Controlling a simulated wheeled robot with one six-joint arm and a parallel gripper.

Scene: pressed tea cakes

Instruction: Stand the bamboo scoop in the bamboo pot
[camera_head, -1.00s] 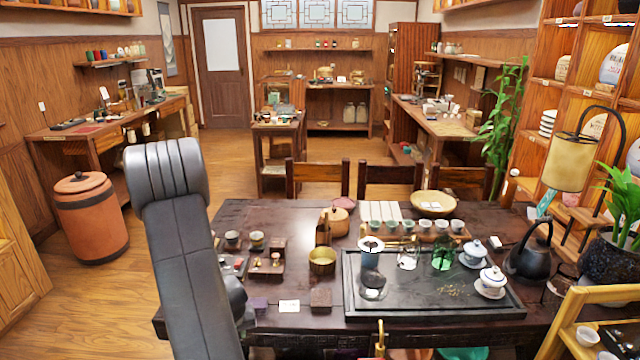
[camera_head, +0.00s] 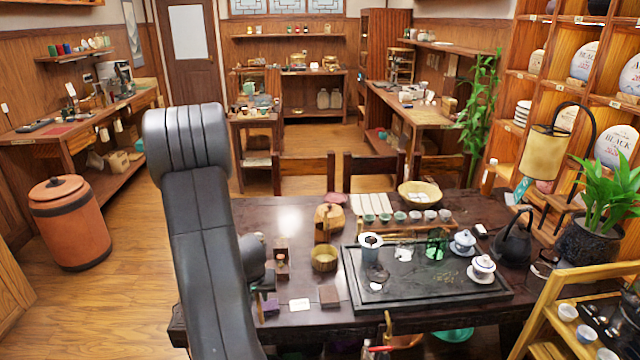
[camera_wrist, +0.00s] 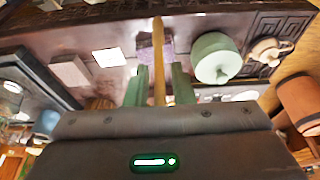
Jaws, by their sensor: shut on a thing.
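In the wrist view my gripper (camera_wrist: 160,72) is shut on a slim yellow-brown stick, the bamboo scoop (camera_wrist: 158,42), held between two greenish fingers with one end sticking out past them. Its other end is hidden by my gripper. A purple box (camera_wrist: 168,48) lies beyond it on the table.
A black tea tray (camera_head: 425,290) with cups and lidded bowls lies right of the pot. A white card (camera_head: 299,305) and brown block (camera_head: 330,296) lie in front. A green lidded jar (camera_wrist: 215,58) stands near the scoop. A wooden rack (camera_head: 575,310) stands front right.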

